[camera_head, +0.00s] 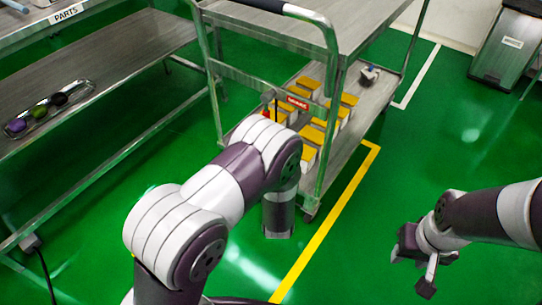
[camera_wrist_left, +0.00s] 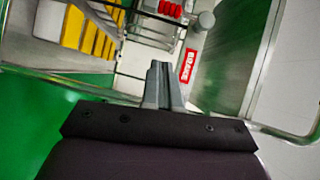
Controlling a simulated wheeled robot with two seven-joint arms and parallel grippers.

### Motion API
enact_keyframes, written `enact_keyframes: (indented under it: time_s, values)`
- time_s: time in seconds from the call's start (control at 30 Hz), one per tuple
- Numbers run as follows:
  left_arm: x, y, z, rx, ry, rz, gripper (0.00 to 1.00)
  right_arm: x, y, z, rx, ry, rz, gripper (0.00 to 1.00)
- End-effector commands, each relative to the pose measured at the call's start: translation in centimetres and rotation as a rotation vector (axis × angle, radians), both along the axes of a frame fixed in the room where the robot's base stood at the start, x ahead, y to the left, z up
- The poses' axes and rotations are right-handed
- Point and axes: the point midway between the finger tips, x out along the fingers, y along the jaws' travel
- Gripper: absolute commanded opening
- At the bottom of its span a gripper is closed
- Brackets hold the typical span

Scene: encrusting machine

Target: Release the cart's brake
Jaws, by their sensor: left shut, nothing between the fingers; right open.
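The cart (camera_head: 334,150) stands in the middle of the head view. Its red BRAKE label (camera_head: 297,102) is on the near end frame and also shows in the left wrist view (camera_wrist_left: 188,65). A red ribbed brake handle (camera_wrist_left: 172,8) is at the top of that view, partly cut off by the frame edge. My left gripper (camera_wrist_left: 160,66) is shut and empty, its tips below the handle and left of the label in the picture, apparently apart from both. In the head view my left arm hides it. My right gripper (camera_head: 411,272) is open and empty, over the floor.
Several yellow-topped boxes (camera_head: 310,83) stand on the cart's lower shelf. A parts shelf (camera_head: 100,75) with a small tray (camera_head: 48,108) is at the left. A grey bin (camera_head: 508,45) stands at the back right. Green floor is free right of the yellow line (camera_head: 330,222).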

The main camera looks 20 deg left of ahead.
Motion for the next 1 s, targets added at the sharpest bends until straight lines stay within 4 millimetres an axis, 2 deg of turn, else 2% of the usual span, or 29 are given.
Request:
enact_keyframes:
  time_s: [0.03,0.13,0.37,0.53,0.67,1.0]
  values:
    - [-0.2,0.0,-1.5,0.05,-0.026,0.003,0.0,0.0,0.0,-1.5,0.0,-0.001,0.0,0.43]
    - [-0.5,0.0,-1.3,0.103,-0.054,0.01,0.0,0.0,0.0,-1.5,0.0,-0.002,0.0,0.43]
    - [-0.5,0.0,-0.9,0.107,-0.057,0.01,0.0,0.1,0.0,-1.2,0.0,-0.002,0.0,0.43]
    - [0.3,0.3,-1.1,0.104,-0.057,0.011,0.0,0.0,0.0,-1.6,0.0,-0.002,0.0,0.43]
    - [2.5,0.8,-1.2,0.103,-0.059,0.011,0.0,0.0,0.0,-2.6,0.0,-0.001,0.0,0.43]
    - [9.5,2.7,-1.3,0.104,-0.058,0.011,0.0,0.0,0.0,-5.2,0.0,-0.001,0.0,0.43]
